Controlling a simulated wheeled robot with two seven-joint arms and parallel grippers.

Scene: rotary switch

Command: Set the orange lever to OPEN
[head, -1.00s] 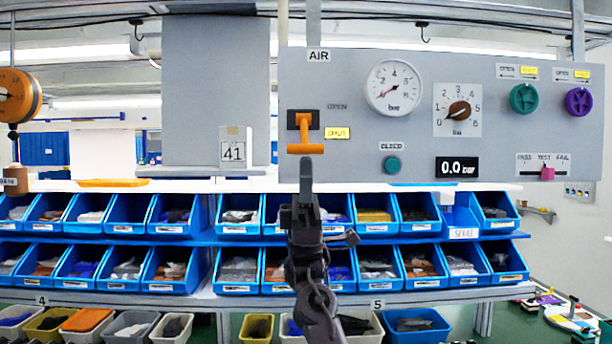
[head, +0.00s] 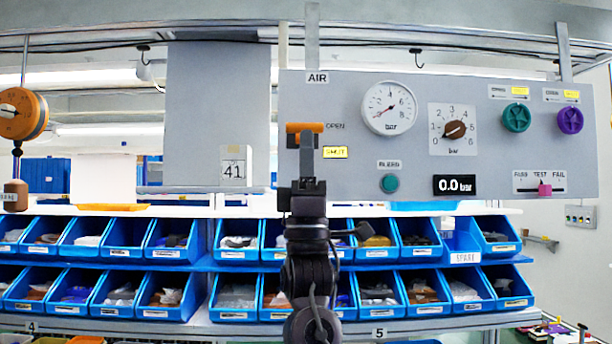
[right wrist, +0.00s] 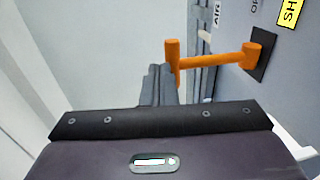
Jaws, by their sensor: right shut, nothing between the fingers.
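The orange T-shaped lever (head: 305,128) is on the grey AIR panel (head: 355,165), at its left end. Its crossbar is level with the OPEN label (head: 335,126) and above the yellow SHUT label (head: 335,152). In the right wrist view the lever's stem (right wrist: 212,60) sticks out from its black mount. My right gripper (head: 307,155) is shut and empty, pointing up just below the crossbar. In the right wrist view its fingers (right wrist: 158,84) are close beside the crossbar; I cannot tell whether they touch. My left gripper is not in view.
Shelves of blue bins (head: 240,240) stand below. An orange reel (head: 22,113) hangs at left.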

